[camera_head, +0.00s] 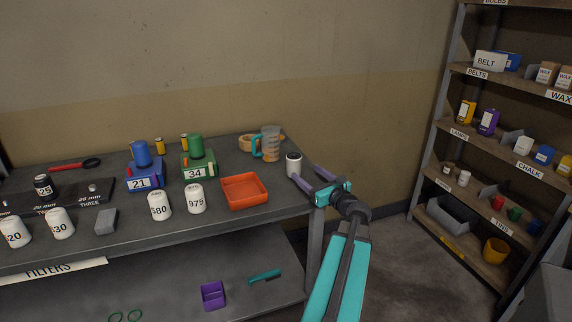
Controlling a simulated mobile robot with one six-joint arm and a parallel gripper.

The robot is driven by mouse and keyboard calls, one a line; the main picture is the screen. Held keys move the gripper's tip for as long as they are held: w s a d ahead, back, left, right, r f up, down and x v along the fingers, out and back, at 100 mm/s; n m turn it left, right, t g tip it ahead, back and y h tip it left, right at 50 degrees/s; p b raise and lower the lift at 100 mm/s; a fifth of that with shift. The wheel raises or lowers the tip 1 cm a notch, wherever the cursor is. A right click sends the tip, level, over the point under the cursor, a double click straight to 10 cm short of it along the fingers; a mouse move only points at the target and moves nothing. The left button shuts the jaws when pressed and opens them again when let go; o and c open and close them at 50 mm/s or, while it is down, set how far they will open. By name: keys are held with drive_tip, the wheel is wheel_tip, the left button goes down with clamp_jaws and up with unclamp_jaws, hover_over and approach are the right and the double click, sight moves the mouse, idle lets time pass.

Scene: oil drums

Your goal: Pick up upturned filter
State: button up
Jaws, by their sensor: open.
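A small white filter (294,161) with a dark top stands upright near the right end of the grey table. Its dark end faces up, unlike the numbered white filters, which show pale tops. My gripper (306,173) comes in from the right with its two purple fingers spread apart. The fingertips are close to the filter's right side. One fingertip overlaps the filter's lower edge in the view, and I cannot tell whether they touch. Nothing is held between the fingers.
An orange tray (245,205) lies left of the filter, and a measuring jug (270,146) stands behind it. White filters marked 975 (196,199) and 80 (159,206) stand farther left. A shelf rack (450,140) is on the right.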

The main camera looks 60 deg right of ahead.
sight(299, 166)
drive_tip(key=shift+w, duration=0.15)
drive_tip(key=shift+p+x, duration=0.65)
drive_tip(key=shift+x, duration=3.6)
drive_tip(key=shift+d, duration=0.1)
drive_tip(key=shift+r+p+x, duration=0.2)
drive_tip(key=shift+p+x, duration=0.45)
drive_tip(key=shift+x, duration=1.85)
drive_tip(key=shift+f, duration=0.1)
drive_tip(key=c, duration=1.5)
drive_tip(key=shift+o, duration=0.2)
drive_tip(key=shift+r, duration=0.3)
